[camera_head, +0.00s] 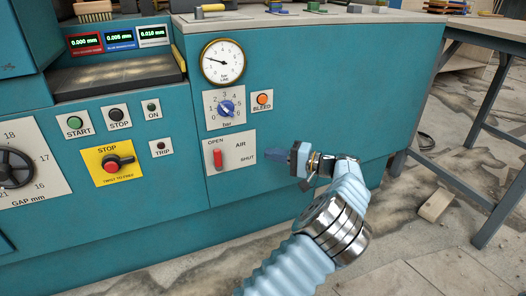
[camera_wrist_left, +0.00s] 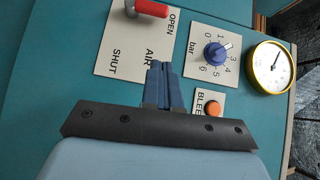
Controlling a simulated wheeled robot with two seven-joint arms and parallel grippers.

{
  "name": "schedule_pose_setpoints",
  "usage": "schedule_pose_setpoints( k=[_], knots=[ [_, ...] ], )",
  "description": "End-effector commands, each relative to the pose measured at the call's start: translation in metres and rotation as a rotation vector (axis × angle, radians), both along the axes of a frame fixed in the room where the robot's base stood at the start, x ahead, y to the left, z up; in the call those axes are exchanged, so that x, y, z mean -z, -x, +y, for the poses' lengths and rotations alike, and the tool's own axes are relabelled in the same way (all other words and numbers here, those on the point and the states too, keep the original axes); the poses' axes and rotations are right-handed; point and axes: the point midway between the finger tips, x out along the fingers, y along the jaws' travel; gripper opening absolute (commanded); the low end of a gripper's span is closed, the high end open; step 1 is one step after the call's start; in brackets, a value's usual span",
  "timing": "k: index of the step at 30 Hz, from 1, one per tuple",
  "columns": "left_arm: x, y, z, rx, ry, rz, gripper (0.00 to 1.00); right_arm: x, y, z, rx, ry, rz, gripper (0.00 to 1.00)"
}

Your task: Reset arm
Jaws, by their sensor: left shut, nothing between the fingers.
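My left gripper (camera_head: 276,155) is in front of the teal machine, beside the AIR panel (camera_head: 243,146), with its blue fingers pointing left. The fingers are together and empty. In the left wrist view the shut fingers (camera_wrist_left: 164,85) show over the edge of the AIR panel, between the OPEN/SHUT lettering and the orange BLEED button (camera_wrist_left: 213,109). The red AIR lever (camera_head: 217,158) stands upright on the OPEN side, apart from the fingers; its end also shows in the wrist view (camera_wrist_left: 150,8). My right gripper is out of view.
Above are the blue bar knob (camera_head: 226,108) and the round line gauge (camera_head: 223,62). Left are a red STOP knob (camera_head: 111,163) on a yellow plate, several buttons and the GAP wheel (camera_head: 14,168). A steel-legged table (camera_head: 478,125) stands right; a wood block (camera_head: 435,206) lies on the floor.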

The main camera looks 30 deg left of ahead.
Motion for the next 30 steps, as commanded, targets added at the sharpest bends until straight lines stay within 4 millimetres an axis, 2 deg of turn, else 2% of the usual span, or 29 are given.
schedule_pose_setpoints(
  k=[16,20,23,26,27,28,30],
  knots=[
    [0.000,0.000,-0.003,0.000,0.001,0.001,0.00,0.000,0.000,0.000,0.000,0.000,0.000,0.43],
    [0.019,0.001,0.008,0.003,0.054,0.042,0.00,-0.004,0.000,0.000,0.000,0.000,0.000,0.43],
    [0.065,0.009,0.030,0.012,0.187,0.130,0.00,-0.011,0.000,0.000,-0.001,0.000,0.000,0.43],
    [0.139,0.032,0.051,0.026,0.406,0.243,0.00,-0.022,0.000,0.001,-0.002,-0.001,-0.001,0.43],
    [0.171,0.046,0.054,0.031,0.513,0.282,0.00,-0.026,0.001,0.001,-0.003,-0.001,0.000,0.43],
    [0.195,0.058,0.054,0.035,0.594,0.308,0.00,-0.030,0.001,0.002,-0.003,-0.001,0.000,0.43],
    [0.246,0.092,0.045,0.040,0.792,0.349,0.00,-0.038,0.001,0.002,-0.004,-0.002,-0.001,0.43]
  ],
)
